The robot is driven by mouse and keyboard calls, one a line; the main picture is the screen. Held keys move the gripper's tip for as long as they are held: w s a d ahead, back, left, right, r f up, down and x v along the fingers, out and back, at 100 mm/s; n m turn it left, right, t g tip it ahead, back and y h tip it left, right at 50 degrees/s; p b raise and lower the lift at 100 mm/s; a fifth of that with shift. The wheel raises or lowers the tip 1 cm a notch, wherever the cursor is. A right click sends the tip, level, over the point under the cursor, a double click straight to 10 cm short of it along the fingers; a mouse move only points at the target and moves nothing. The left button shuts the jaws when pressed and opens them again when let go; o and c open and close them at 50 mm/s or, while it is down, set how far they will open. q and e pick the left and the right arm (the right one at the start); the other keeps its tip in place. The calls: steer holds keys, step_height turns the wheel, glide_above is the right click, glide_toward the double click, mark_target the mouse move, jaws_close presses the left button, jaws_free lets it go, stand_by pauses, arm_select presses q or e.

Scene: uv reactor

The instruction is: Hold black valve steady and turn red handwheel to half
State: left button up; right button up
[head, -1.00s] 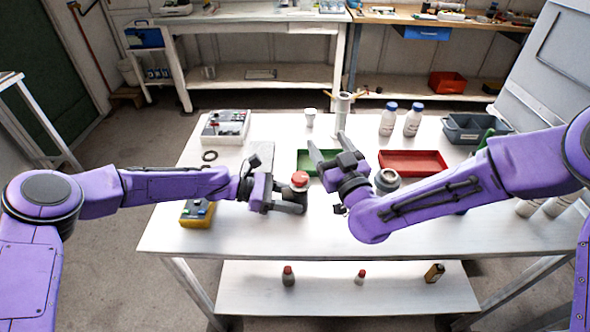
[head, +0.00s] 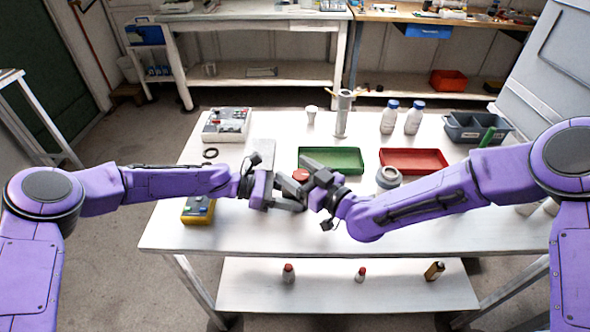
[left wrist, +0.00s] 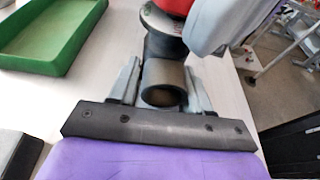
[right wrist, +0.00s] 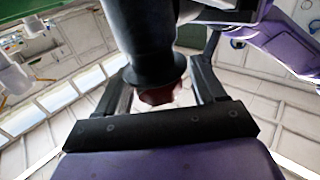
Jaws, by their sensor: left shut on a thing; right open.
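The black valve shows in the left wrist view (left wrist: 163,82) as a dark pipe end between the fingers of my left gripper (head: 291,194), which is shut on it. The red handwheel (head: 301,175) tops the valve and is partly covered in the head view by my right gripper (head: 307,172). My right gripper is open, with its fingers at the wheel. In the right wrist view, the black valve body (right wrist: 150,45) and a small dark red part (right wrist: 160,96) show between the open fingers; whether they touch the wheel cannot be told.
A green tray (head: 345,168) lies behind the valve and a red tray (head: 440,168) to its right. A grey ring-shaped part (head: 389,177) sits right of my right gripper. A yellow device (head: 198,211) stands at the left. The table front is clear.

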steer(key=shift+w+a, duration=0.25)
steer(key=c, duration=1)
steer(key=m+t+h, duration=0.3)
steer(key=h, duration=0.1)
steer(key=shift+w+d, duration=0.1)
steer(key=shift+w, duration=0.05)
steer(key=shift+w+d+m+t+h, duration=0.15)
steer(key=shift+m+t+h, duration=0.3)
steer(key=shift+m+h, duration=0.5)
steer(key=shift+s+d+m+t+h, duration=0.1)
steer(key=shift+m+t+h, duration=0.45)
steer(key=shift+h, duration=0.7)
steer(key=shift+m+h, duration=0.3)
